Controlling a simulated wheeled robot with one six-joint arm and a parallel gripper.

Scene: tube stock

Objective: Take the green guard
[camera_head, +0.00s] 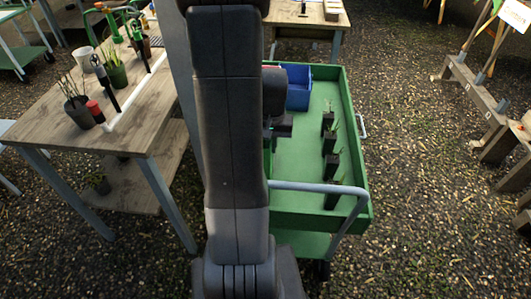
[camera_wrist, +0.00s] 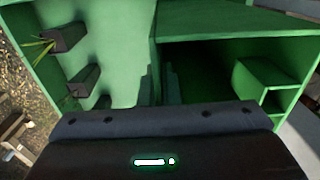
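I cannot make out a separate green guard with certainty. In the wrist view, a green walled compartment (camera_wrist: 235,24) with a dark inside lies ahead and right, and a smaller green box shape (camera_wrist: 268,82) stands at its right side. Either may be part of the green cart (camera_head: 310,186). My gripper (camera_head: 281,128) is over the left part of the cart, partly hidden by my arm in the head view.
Several dark pots with seedlings (camera_head: 331,143) stand in a row along the cart's right side. A blue bin (camera_head: 298,88) is at its far end. A wooden table (camera_head: 60,121) with pots and tools stands left. Gravel lies right of the cart.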

